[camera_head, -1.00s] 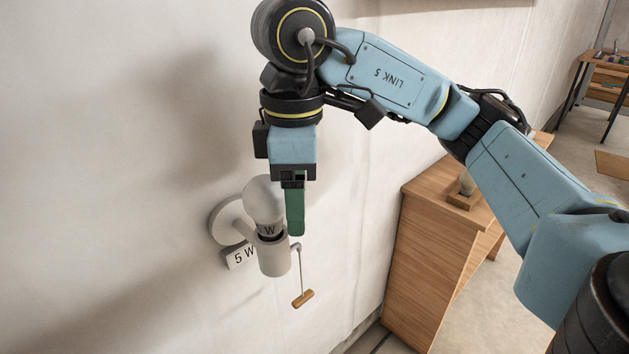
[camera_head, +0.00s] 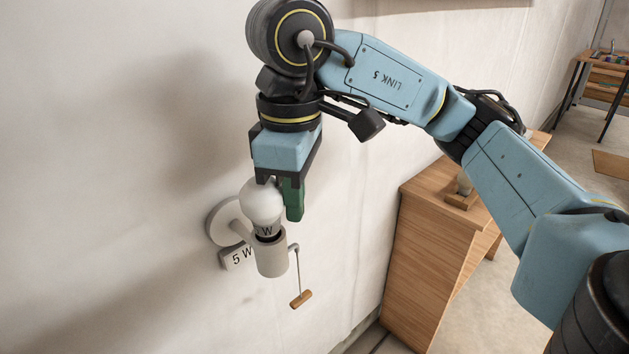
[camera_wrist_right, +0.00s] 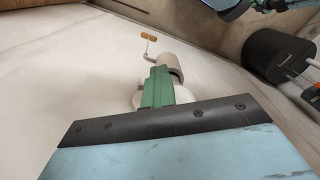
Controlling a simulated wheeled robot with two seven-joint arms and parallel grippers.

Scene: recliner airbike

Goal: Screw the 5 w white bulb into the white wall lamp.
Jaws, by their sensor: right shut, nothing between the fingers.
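The white bulb (camera_head: 261,203) stands in the cup-shaped socket of the white wall lamp (camera_head: 271,256), with a dark gap at its neck; only a "W" of its print is readable. A "5 W" label (camera_head: 238,257) sits beside the lamp. My right gripper (camera_head: 293,214) comes from above, its green fingers shut and empty, beside the bulb on its right; I cannot tell if they touch it. In the right wrist view the green fingers (camera_wrist_right: 158,88) partly hide the bulb (camera_wrist_right: 184,94), with the lamp's socket (camera_wrist_right: 170,63) beyond. My left gripper is out of view.
A pull cord with a wooden handle (camera_head: 301,299) hangs from the lamp. A wooden cabinet (camera_head: 425,265) stands to the right, bearing a small wooden holder (camera_head: 461,200) with a pale object. Bare wall lies left of the lamp.

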